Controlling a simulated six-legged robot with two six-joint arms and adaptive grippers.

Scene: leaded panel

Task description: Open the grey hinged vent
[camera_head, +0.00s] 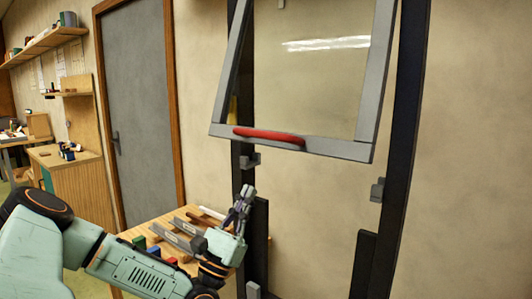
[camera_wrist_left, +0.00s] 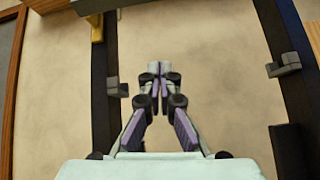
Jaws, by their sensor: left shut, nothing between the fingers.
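The grey hinged vent (camera_head: 344,149) hangs in the dark frame in the head view, its lower edge swung out and tilted toward me. A red handle (camera_head: 269,136) runs along its bottom rail. My left gripper (camera_head: 246,192) is below the vent's bottom rail, apart from it, with fingers pointing up. In the left wrist view the left gripper's fingertips (camera_wrist_left: 158,68) are together with nothing between them. A strip of the vent's rail may show at the top of that view. My right gripper is not in view.
The dark frame posts (camera_head: 398,150) stand on both sides, with small grey blocks (camera_head: 377,190) on them. A wooden bench (camera_head: 150,222) with tools and coloured blocks lies behind my left arm. A grey door (camera_head: 143,110) and shelves are at the left.

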